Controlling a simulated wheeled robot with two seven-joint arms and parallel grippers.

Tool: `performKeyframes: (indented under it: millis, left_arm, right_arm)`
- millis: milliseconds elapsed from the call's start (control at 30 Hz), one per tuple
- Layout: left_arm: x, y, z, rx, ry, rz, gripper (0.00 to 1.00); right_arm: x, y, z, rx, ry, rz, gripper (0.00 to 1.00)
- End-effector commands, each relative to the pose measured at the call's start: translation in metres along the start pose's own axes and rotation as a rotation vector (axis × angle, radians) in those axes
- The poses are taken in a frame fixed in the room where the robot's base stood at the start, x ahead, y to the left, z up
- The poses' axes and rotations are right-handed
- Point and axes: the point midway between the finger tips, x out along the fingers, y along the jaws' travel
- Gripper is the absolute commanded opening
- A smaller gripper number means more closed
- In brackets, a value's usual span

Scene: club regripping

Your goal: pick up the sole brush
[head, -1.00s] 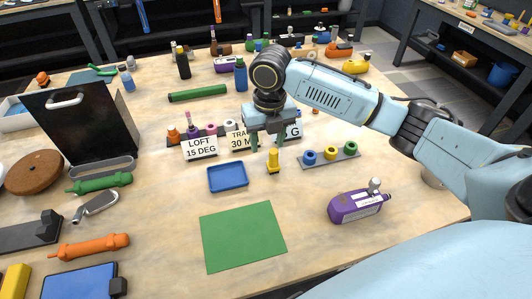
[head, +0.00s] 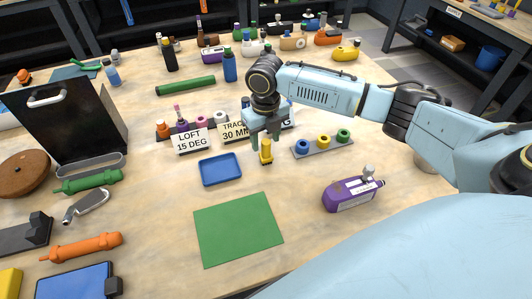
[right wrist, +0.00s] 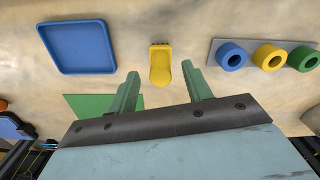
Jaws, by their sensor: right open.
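A small yellow object (head: 266,153), which looks like the sole brush, stands on the wooden table right of the blue tray. It shows in the right wrist view (right wrist: 160,66) just beyond the fingertips, roughly between their lines. My right gripper (head: 267,141) is above and close to it, pointing down. In the right wrist view its two green fingers (right wrist: 160,82) are apart with nothing held between them. Whether a finger touches the yellow object cannot be told. My left gripper is not in view.
A blue tray (head: 221,170) lies left of the brush, and a grey holder with blue, yellow and green rings (head: 324,146) lies right. A green mat (head: 238,229) is in front. A purple bottle (head: 352,194) lies front right. Sign cards (head: 190,141) stand behind.

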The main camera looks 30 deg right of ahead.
Motion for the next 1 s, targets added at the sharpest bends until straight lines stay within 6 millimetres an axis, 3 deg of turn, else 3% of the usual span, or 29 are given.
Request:
performKeyframes:
  millis: [200,467,833,1000]
  left_arm:
    - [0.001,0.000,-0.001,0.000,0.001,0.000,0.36]
    - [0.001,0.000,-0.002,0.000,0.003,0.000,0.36]
    - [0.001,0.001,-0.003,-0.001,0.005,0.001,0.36]
    - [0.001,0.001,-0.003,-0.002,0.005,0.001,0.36]
  right_arm:
    - [0.029,0.000,-0.002,0.000,0.002,-0.001,0.49]
    - [0.032,0.000,-0.001,-0.001,0.001,-0.001,0.49]
    - [0.032,0.000,-0.001,0.000,0.000,-0.001,0.04]
    - [0.032,0.000,-0.001,0.000,0.000,-0.001,0.03]
